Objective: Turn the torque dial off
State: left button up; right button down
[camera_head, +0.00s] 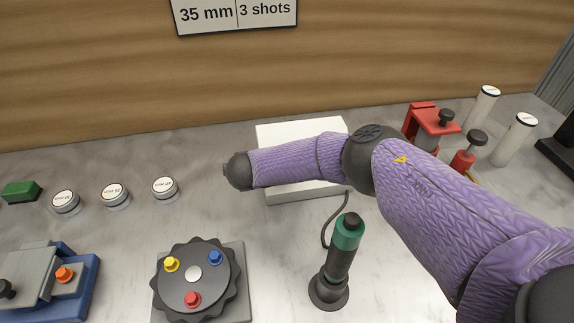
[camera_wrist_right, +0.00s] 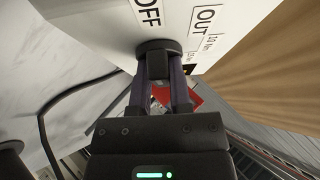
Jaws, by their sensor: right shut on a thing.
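The torque dial (camera_wrist_right: 158,46) is a dark round knob on the face of a white box (camera_wrist_right: 100,18), in the right wrist view. My right gripper (camera_wrist_right: 160,68) is shut on the dial, its fingers either side of the dark grip. The label OFF is printed on the box beside the dial, and OUT stands further right. Which setting the dial points to cannot be told. In the head view the white box (camera_head: 284,131) stands behind my purple right arm, which hides the dial and the right gripper. My left gripper is in neither view.
A green and black driver (camera_head: 345,245) stands upright in front of the box, its cable (camera_head: 328,222) running to it. A round black plate with coloured knobs (camera_head: 193,274) lies left of it. Red fixtures (camera_head: 425,125) and white cylinders (camera_head: 515,140) stand at the right.

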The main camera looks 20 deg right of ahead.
jog(key=c, duration=0.6)
grip_release()
jog(key=shift+o, duration=0.2)
jog(key=p+v, duration=0.2)
jog(key=v, duration=0.8)
jog(key=shift+d, duration=0.1)
